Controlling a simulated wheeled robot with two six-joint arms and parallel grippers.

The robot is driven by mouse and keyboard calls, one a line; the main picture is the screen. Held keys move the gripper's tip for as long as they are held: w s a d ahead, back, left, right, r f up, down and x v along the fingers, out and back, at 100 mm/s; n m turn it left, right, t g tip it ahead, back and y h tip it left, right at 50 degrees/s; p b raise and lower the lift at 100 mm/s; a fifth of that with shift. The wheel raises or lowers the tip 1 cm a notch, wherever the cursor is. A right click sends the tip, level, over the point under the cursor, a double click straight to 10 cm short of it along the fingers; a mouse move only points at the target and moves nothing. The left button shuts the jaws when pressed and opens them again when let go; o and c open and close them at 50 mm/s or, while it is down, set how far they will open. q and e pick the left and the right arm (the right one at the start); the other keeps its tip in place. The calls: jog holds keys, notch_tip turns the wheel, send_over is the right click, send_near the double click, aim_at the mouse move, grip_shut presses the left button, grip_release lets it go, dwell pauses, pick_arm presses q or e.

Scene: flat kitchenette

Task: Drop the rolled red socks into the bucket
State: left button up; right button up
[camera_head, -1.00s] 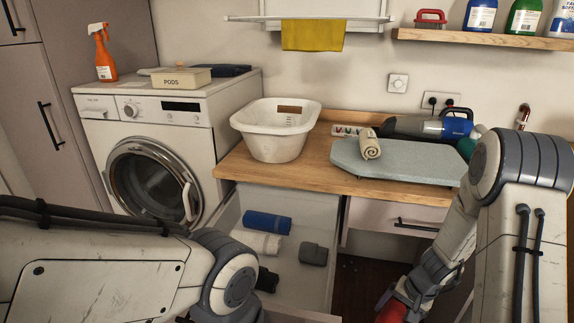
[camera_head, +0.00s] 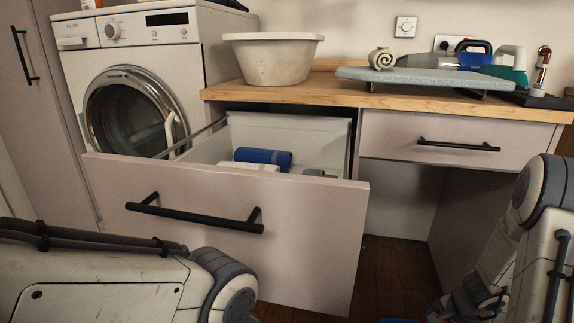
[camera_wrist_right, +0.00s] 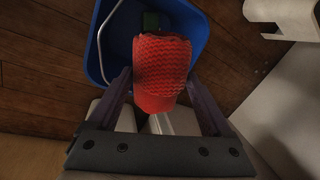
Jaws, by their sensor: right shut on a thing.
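In the right wrist view, my right gripper (camera_wrist_right: 160,82) is shut on the rolled red socks (camera_wrist_right: 162,70), a knitted red roll between the two fingers. The socks are above the blue bucket (camera_wrist_right: 95,45), overlapping its opening in the picture; how high they are I cannot tell. A dark green thing shows beyond the socks, partly hidden. In the head view only a sliver of blue (camera_head: 398,321) shows at the bottom edge, probably the bucket. My right fingers and the socks are below the head view. My left arm crosses the lower left, its gripper out of view.
An open drawer (camera_head: 225,225) with a blue roll (camera_head: 263,157) and paler rolls juts out in front. A white basin (camera_head: 272,62) and a grey-blue ironing board (camera_head: 430,80) are on the wooden counter (camera_head: 340,97). The washing machine (camera_head: 135,75) stands left.

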jog(key=shift+m, duration=0.6)
jog(key=f+b, duration=0.1)
jog(key=d+f+b, duration=0.1)
jog(key=f, duration=0.1)
jog(key=f+b, duration=0.1)
jog(key=f, duration=0.1)
jog(key=shift+s+d, duration=0.15)
jog(key=shift+d, duration=0.2)
pick_arm(q)
notch_tip(320, 180, down, 10)
jog(key=b, duration=0.5)
pick_arm(e)
notch_tip(320, 180, down, 6)
jog(key=shift+r, duration=0.15)
pick_arm(q)
jog(key=shift+f, duration=0.1)
pick_arm(e)
jog(key=o, duration=1.1)
jog(key=shift+r, duration=0.1)
pick_arm(q)
notch_tip(320, 180, up, 7)
jog(key=p, duration=0.6)
jog(key=shift+p, duration=0.35)
pick_arm(e)
jog(key=v, duration=1)
jog(key=shift+s+a+r, duration=0.1)
jog(key=shift+s+r, duration=0.05)
